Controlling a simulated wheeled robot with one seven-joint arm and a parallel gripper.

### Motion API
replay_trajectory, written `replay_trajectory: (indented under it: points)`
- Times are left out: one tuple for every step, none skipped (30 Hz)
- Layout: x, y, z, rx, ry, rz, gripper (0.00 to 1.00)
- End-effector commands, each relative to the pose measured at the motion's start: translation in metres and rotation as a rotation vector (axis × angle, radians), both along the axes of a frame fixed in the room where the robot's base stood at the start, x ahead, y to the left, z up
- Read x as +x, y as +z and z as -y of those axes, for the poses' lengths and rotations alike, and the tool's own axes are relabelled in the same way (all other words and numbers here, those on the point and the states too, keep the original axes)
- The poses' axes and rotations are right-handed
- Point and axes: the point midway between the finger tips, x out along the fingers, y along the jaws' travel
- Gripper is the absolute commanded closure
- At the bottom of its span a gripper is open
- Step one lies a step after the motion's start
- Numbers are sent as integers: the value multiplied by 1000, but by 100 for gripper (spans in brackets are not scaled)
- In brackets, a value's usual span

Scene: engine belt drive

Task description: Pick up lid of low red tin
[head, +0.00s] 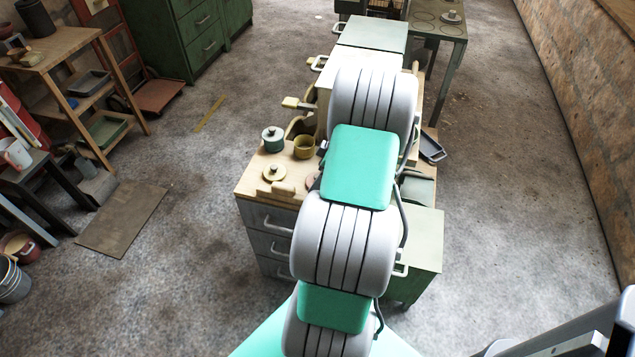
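A small reddish piece (311,182) shows on the wooden bench top at the left edge of my arm. It may be part of the low red tin or its lid; most of it is hidden, so I cannot tell which. My own grey and green arm links reach forward over the bench and cover its middle. My gripper is hidden behind them, so its place relative to the tin does not show.
A green cabinet (425,240) adjoins at right. The floor on both sides is mostly clear.

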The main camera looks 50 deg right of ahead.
Motion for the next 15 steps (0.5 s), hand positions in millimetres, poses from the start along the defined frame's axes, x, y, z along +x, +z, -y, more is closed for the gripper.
replay_trajectory:
  points:
    - [3, -8, -2, 1, 3, 0, 9]
    - [5, -10, -2, 0, 2, 0, 9]
    - [6, -13, -3, -1, 2, 0, 9]
    - [6, -14, -3, 0, 1, 0, 9]
    - [6, -15, -3, -1, 1, 1, 9]
    - [6, -14, -3, -2, 0, 0, 9]
    - [6, -14, -3, -2, 0, 0, 9]
    - [6, -14, -3, -2, 0, 0, 9]
    - [6, -14, -3, -2, 0, 0, 9]
    - [6, -14, -3, -2, 0, 0, 10]
    - [6, -14, -3, -2, 0, 0, 12]
    - [6, -14, -3, -2, 0, 0, 15]
    - [6, -14, -3, -2, 0, 0, 18]
    - [6, -14, -3, -2, 0, 0, 20]
    - [6, -14, -3, -2, 0, 0, 24]
